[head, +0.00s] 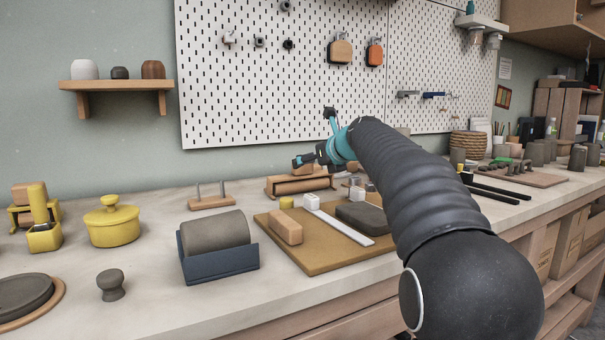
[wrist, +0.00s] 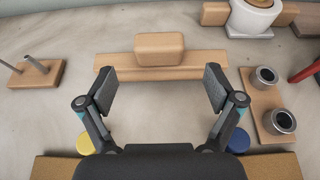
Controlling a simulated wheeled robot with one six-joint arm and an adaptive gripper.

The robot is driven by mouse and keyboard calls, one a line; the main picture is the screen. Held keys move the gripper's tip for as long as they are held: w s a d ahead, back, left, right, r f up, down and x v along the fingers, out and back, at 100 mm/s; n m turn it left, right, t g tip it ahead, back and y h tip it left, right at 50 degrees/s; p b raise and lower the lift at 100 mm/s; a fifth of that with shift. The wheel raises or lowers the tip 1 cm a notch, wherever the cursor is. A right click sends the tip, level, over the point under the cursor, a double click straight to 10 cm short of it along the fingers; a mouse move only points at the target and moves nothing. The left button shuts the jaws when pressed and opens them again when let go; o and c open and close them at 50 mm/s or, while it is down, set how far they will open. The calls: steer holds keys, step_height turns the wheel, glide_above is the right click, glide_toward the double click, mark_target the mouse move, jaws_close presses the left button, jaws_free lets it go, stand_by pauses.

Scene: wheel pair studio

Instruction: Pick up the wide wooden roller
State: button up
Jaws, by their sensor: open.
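The wide wooden roller (wrist: 159,48) is a light brown, rounded block in the wrist view. It rests on a longer wooden holder (wrist: 118,71) at the top centre. My gripper (wrist: 163,86) is open and empty, with one finger on each side, short of the roller and apart from it. In the head view, the wooden holder (head: 290,187) stands on the bench near the pegboard, and my gripper (head: 316,158) is just above it. The roller there is partly hidden by my gripper.
In the wrist view, a two-pin wooden stand (wrist: 36,74) is left and a wooden block with metal cups (wrist: 262,104) is right. A white roll (wrist: 252,18) stands upper right. In the head view, a cork board (head: 318,262) with blocks lies in front.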

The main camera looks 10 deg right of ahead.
mark_target(305, 166)
steer(key=shift+x, duration=3.4)
steer(key=c, duration=1.5)
steer(key=shift+r, duration=0.2)
step_height(305, 166, up, 4)
steer(key=shift+f+p, duration=0.1)
steer(key=shift+p, duration=0.75)
steer(key=s+d+r, duration=0.2)
steer(key=d, duration=0.1)
steer(key=s+d+r, duration=0.2)
steer(key=d, duration=0.1)
steer(key=s+d+r, duration=0.3)
steer(key=shift+d, duration=0.15)
steer(key=o, duration=0.8)
steer(key=c, duration=0.8)
